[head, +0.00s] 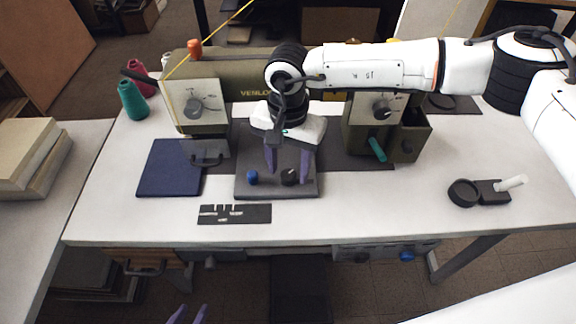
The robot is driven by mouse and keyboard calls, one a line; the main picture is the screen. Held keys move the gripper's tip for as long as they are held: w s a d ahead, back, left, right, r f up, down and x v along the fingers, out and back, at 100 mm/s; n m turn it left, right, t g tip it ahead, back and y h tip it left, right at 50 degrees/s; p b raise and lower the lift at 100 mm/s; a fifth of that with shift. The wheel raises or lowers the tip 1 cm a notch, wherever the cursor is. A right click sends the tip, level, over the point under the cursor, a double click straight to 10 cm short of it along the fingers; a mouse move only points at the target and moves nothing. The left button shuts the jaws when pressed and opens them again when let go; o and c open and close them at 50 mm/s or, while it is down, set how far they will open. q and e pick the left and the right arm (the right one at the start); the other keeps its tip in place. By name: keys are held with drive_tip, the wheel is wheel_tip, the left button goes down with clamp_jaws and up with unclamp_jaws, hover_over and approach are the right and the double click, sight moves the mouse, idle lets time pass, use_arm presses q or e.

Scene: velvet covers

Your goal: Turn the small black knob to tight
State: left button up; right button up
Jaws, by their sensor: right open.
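The small black knob (288,178) sits on a dark grey plate (275,192) at the front middle of the table, to the right of a blue knob (252,177). A small light mark shows on its top. My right gripper (288,171) points down over the plate, its purple fingers apart on either side of the black knob in the picture. Whether they touch it cannot be told. Only the purple fingertips of my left gripper (192,313) show at the bottom edge, apart and empty, well below the table's front edge.
A green sewing machine (235,88) stands behind, with a larger dial (382,107) on its right part. A navy pad (170,168) lies left, a dark marked strip (234,214) in front, and a black holder with a white stick (490,190) right.

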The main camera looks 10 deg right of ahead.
drive_tip(key=shift+f, duration=0.5)
drive_tip(key=shift+c, duration=0.5)
drive_tip(key=c, duration=1)
